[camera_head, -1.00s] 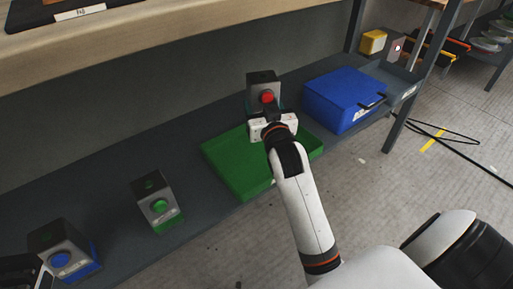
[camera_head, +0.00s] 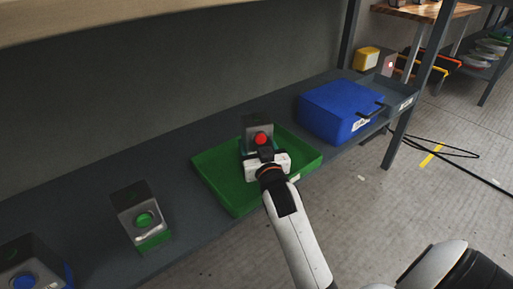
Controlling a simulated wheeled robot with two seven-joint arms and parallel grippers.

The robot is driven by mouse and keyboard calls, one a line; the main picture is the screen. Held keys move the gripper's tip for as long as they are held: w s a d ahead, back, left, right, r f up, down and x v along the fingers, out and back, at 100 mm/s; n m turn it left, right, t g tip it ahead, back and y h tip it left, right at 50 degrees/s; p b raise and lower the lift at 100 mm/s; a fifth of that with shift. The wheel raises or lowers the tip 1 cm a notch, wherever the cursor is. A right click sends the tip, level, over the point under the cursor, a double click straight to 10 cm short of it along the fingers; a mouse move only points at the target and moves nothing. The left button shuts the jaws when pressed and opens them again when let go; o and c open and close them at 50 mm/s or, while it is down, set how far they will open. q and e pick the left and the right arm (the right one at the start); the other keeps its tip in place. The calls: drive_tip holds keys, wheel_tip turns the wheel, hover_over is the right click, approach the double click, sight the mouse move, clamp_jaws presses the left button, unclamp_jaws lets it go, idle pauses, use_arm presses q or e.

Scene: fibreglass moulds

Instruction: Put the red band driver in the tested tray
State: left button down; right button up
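The red band driver (camera_head: 258,125) is a grey box with a dark top and a red round knob on its front. It is at the back part of the green tray (camera_head: 222,187), seen within the tray's outline. My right gripper (camera_head: 262,152) is at its near side and appears shut on it. The gripper body hides the driver's lower part, so I cannot tell whether it touches the tray floor. The tray is otherwise empty; I cannot read any tested label on it. My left gripper is not in view.
A green-knobbed driver (camera_head: 142,215) and a blue-knobbed driver (camera_head: 28,268) stand on the grey shelf (camera_head: 185,240) to the left. A blue bin (camera_head: 335,110) with a black handle stands right of the tray. The wooden board (camera_head: 120,20) overhangs above.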

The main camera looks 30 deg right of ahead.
drive_tip(key=o, duration=1.2)
drive_tip(key=shift+f, duration=0.1)
